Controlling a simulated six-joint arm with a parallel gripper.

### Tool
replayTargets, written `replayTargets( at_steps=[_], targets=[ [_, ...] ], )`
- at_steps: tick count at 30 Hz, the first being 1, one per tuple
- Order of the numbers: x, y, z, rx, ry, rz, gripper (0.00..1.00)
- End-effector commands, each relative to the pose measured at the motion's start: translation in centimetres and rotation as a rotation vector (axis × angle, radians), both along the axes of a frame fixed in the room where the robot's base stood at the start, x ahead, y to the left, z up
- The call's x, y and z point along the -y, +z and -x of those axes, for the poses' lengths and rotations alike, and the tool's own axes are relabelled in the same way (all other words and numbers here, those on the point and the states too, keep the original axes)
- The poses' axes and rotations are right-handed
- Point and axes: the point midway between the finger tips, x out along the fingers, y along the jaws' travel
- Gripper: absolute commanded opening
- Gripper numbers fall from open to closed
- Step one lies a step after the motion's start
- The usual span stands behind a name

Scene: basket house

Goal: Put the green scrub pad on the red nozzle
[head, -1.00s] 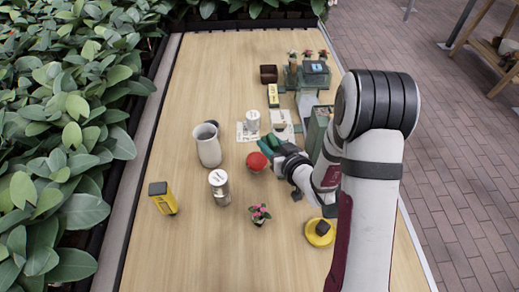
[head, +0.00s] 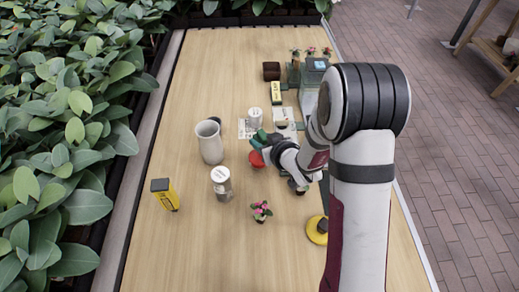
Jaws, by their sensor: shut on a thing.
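The red nozzle (head: 256,159) sits near the middle of the table in the head view, its right side partly covered by my gripper. My gripper (head: 260,141) is shut on the green scrub pad (head: 262,134), which shows as a small green patch at the fingertips. In the picture, the pad and fingertips are just above the nozzle's upper edge. I cannot tell whether the pad touches the nozzle. The fingers hide part of the pad.
A pale vase (head: 210,143) and a lidded jar (head: 221,184) stand to the left. A pink-flowered plant (head: 261,211) stands in front, and a yellow dish (head: 317,230) lies at right. A white canister (head: 254,117) is behind.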

Motion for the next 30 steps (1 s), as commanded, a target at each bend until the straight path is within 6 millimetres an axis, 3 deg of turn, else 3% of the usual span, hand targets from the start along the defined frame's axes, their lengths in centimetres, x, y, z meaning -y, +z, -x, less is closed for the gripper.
replayTargets(
  at_steps=[3, 9, 20, 21, 25, 30],
  targets=[
    [-1.1, -1.1, -0.4, -0.002, 0.0, -0.001, 0.0],
    [-1.1, -4.6, -0.4, -0.002, -0.001, -0.001, 0.0],
    [-1.1, -5.1, -0.4, 0.0, -0.001, -0.001, 0.0],
    [-1.1, -5.0, -0.4, 0.001, -0.001, -0.001, 0.54],
    [-1.1, -5.0, -0.4, 0.001, -0.001, -0.001, 0.77],
    [-1.1, -5.0, -0.4, 0.001, -0.001, -0.001, 0.77]
  ],
)
